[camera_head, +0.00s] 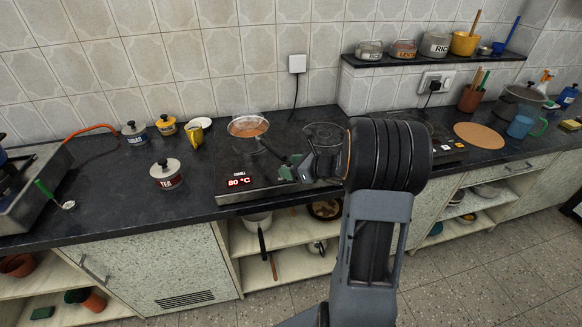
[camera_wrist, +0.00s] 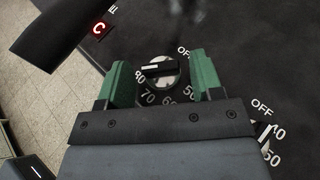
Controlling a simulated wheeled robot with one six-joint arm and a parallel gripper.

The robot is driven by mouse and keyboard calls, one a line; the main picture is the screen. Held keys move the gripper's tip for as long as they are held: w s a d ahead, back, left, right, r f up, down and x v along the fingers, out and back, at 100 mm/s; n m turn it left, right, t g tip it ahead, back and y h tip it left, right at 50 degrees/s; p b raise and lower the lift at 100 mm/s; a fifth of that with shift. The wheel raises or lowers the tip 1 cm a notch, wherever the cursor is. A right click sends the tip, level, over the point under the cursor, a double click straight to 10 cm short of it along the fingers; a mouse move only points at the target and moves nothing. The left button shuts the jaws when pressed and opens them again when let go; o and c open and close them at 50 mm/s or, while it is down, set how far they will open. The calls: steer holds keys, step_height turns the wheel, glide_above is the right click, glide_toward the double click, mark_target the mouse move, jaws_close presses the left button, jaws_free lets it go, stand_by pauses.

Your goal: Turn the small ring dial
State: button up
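The dial (camera_wrist: 160,71) is a round knob with a dark bar grip, lying roughly crosswise in the wrist view. It sits on the dark cooktop, with printed numbers including 60, 70 and 80 and an OFF mark around it. My gripper (camera_wrist: 162,73) is open, its two green fingers on either side of the dial with gaps visible. In the head view my gripper (camera_head: 289,169) is over the cooktop's front part and hides the dial. The cooktop (camera_head: 225,199) has a red display (camera_head: 239,181) reading 80 °C. Which ring the dial serves cannot be told.
A second dial (camera_wrist: 263,131) shows partly at the wrist view's right edge. A pan (camera_head: 248,127) stands on the cooktop, its dark handle (camera_wrist: 62,34) close to my gripper. A TEA canister (camera_head: 166,174) stands left of the cooktop on the counter.

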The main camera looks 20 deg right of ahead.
steer(key=c, duration=0.7)
steer(key=shift+w+d+r+n+g+y+p, duration=0.15)
steer(key=shift+r+n+g+y+p, duration=0.05)
steer(key=shift+n+g+y+p, duration=0.5)
steer(key=shift+c, duration=0.2)
steer(key=shift+f+n+g+y+p, duration=0.15)
steer(key=shift+n+g+y+p, duration=0.15)
steer(key=shift+n+g+y, duration=0.4)
steer(key=o, duration=0.9)
steer(key=shift+d, duration=0.1)
steer(key=v, duration=1.3)
steer(key=shift+s+d, duration=0.15)
steer(key=shift+s, duration=0.15)
